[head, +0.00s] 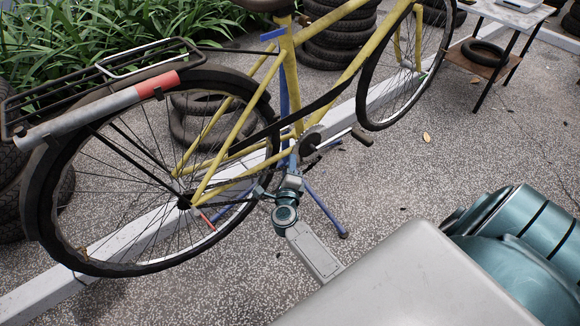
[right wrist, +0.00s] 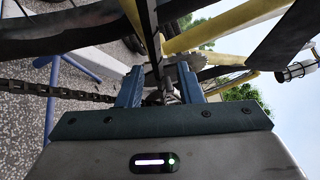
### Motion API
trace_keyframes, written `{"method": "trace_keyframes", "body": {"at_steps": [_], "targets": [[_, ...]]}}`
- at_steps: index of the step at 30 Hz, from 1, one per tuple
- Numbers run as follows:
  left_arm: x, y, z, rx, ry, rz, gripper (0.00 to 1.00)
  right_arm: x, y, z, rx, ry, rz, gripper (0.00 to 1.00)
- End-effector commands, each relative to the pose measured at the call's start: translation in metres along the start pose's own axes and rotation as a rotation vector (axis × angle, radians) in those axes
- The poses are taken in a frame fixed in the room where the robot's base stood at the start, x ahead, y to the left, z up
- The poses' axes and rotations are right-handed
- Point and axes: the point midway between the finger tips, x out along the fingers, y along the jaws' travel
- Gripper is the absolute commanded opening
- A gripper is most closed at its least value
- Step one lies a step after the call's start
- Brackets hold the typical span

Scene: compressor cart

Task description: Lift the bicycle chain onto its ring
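The yellow bicycle (head: 240,130) stands upright in the head view, with its chainring (head: 309,143) by the pedal crank. In the right wrist view the dark chain (right wrist: 60,93) runs in from the left edge and ends behind my right gripper's left finger. A toothed grey ring (right wrist: 185,72) shows just beyond the fingertips. My right gripper (right wrist: 160,84) has its two blue fingers apart, with dark and grey parts behind the gap. In the head view it is small, near the rear wheel. My left gripper is not in view.
The rear wheel (head: 60,215) is left of my right arm, and a blue stand (head: 325,212) holds the frame. A pale kerb (head: 40,295) runs behind. Stacked tyres (head: 340,40) and a small table (head: 510,15) stand further back. The paved floor right of the bicycle is mostly free.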

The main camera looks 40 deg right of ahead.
Motion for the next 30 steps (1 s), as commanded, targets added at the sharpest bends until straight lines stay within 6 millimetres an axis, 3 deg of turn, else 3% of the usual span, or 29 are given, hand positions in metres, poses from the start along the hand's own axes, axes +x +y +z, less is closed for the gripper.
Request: {"method": "trace_keyframes", "body": {"at_steps": [2,7,14,24,30], "targets": [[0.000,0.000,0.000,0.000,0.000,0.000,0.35,0.000,0.000,0.000,0.000,0.000,0.000,0.33],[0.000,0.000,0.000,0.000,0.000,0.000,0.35,0.000,0.000,0.000,0.000,0.000,0.000,0.00],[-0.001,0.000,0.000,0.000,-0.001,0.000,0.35,0.000,-0.001,0.001,-0.002,-0.002,-0.001,0.00],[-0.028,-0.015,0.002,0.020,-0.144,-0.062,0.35,0.026,-0.043,0.024,-0.102,-0.108,-0.067,0.00],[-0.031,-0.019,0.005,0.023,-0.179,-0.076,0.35,0.031,-0.048,0.029,-0.126,-0.131,-0.081,0.00]]}}
